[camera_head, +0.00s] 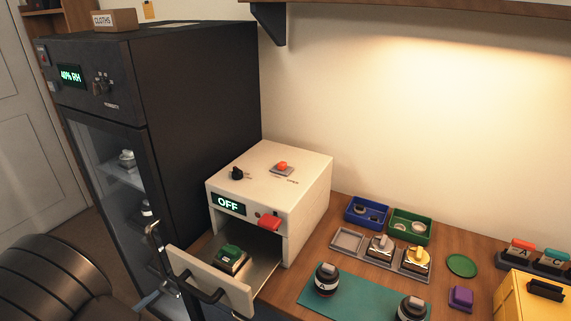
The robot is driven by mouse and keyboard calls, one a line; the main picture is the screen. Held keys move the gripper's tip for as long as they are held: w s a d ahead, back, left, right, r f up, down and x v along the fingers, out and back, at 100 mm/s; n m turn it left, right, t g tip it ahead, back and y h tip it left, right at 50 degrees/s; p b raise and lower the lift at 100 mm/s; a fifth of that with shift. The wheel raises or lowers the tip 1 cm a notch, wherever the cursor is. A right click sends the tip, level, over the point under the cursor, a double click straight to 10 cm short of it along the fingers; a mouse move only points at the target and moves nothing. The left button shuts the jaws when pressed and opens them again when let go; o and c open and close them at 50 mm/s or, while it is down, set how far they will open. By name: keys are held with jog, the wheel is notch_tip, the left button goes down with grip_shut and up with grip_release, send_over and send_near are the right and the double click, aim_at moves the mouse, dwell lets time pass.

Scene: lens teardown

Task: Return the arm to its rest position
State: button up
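My gripper and arm cannot be made out in the head view. No part of the picture shows a clear pair of fingertips.
A white box unit (270,180) reading OFF has its front drawer (210,283) pulled out, with a green-topped part (231,257) inside. A dark humidity cabinet (190,100) stands left. Dark lens parts (327,280) sit on a teal mat (365,299); trays (368,211) and a yellow box (525,298) are right.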

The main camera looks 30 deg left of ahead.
aim_at(192, 290)
jog(key=w+m, duration=0.4)
jog(key=w+m+g, duration=0.1)
jog(key=w+m, duration=0.4)
jog(key=shift+d+r+m, duration=0.1)
jog(key=shift+d+m, duration=0.1)
jog(key=shift+m, duration=0.1)
jog(key=s+r, duration=0.2)
jog(key=s, duration=0.9)
